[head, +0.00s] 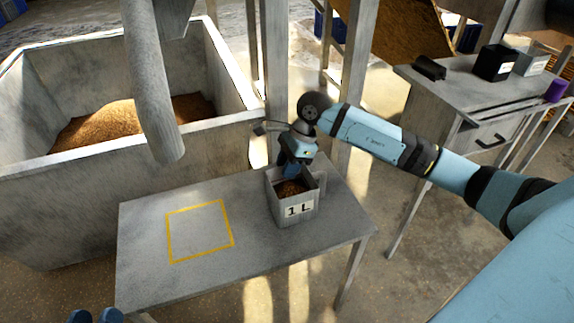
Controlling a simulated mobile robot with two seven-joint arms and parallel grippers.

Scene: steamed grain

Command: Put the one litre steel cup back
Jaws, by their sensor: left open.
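The one litre steel cup (290,211) is a square grey box marked "1 L", standing upright on the right part of the small grey table (150,285). Brown grain shows inside it. My right gripper (291,172) is at the top of the cup, pointing down at its rim; its fingertips are partly hidden, so its grip is unclear. A yellow square outline (168,236) is painted on the table left of the cup, with nothing inside it.
A large grey bin (215,155) with brown grain stands behind the table, under a grey spout (150,85). Steel posts (275,75) rise behind the cup. A desk (455,95) at the right holds a black box (493,64), a grey box and a purple cup.

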